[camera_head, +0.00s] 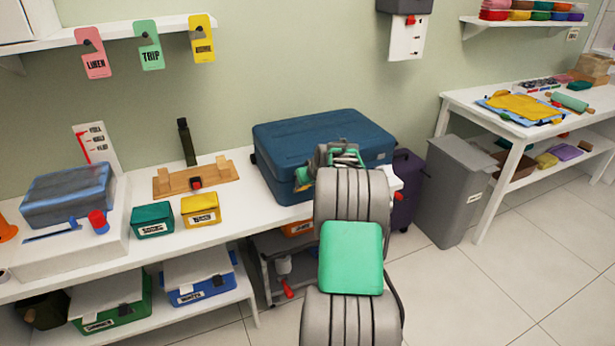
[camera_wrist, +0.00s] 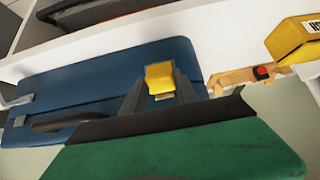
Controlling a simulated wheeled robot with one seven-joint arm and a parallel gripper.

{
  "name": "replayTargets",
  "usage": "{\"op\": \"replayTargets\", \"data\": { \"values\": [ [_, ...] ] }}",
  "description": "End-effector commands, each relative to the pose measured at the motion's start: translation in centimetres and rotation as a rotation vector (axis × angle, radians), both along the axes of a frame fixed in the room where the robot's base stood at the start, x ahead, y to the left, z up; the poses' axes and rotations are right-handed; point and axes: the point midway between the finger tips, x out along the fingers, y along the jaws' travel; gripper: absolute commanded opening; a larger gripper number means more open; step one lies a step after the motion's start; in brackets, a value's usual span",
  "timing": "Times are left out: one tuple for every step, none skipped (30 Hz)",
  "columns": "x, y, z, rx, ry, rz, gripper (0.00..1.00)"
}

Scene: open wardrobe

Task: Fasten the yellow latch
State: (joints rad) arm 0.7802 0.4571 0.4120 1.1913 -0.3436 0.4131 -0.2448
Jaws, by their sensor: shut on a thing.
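The blue suitcase (camera_head: 310,135) lies closed on the white table, and its side fills much of the wrist view (camera_wrist: 110,80). The yellow latch (camera_wrist: 160,78) is on the suitcase's side, between my fingers in the wrist view. My gripper (camera_wrist: 159,88) is shut on it, one finger at each side. In the head view my gripper is at the suitcase's front, and my arm hides the latch there. A dark handle (camera_wrist: 70,122) and a grey latch (camera_wrist: 26,98) show farther left on the suitcase in the wrist view.
A yellow box (camera_head: 201,209) and a green box (camera_head: 152,220) stand left of the suitcase. A wooden rack (camera_head: 165,184) is behind them. A grey bin (camera_head: 455,185) and a purple case (camera_head: 405,185) stand to the right. The floor at the right is clear.

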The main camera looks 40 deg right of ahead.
Motion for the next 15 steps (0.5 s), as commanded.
{"op": "replayTargets", "data": {
  "values": [
    [0.24, -0.19, 0.67, 0.004, 0.019, -0.003, 0.0],
    [0.31, -0.23, 0.72, 0.006, 0.032, -0.003, 0.0],
    [0.38, -0.26, 0.69, 0.011, 0.047, -0.003, 0.0],
    [0.43, -0.29, 0.73, 0.013, 0.056, -0.003, 0.0],
    [0.49, -0.32, 0.76, 0.016, 0.064, -0.003, 0.0],
    [0.52, -0.32, 0.67, 0.02, 0.076, -0.002, 0.0],
    [0.56, -0.35, 0.67, 0.021, 0.081, -0.003, 0.0],
    [0.6, -0.37, 0.68, 0.023, 0.087, -0.003, 0.0],
    [0.61, -0.38, 0.64, 0.025, 0.094, -0.003, 0.0],
    [0.62, -0.38, 0.6, 0.026, 0.098, -0.003, 0.0],
    [0.63, -0.4, 0.57, 0.027, 0.1, -0.003, 0.0],
    [0.66, -0.4, 0.54, 0.028, 0.103, -0.003, 0.0],
    [0.66, -0.4, 0.54, 0.028, 0.104, -0.004, 0.0],
    [0.67, -0.42, 0.54, 0.028, 0.105, -0.004, 0.0],
    [0.68, -0.42, 0.53, 0.028, 0.105, -0.004, 0.0]
  ]
}}
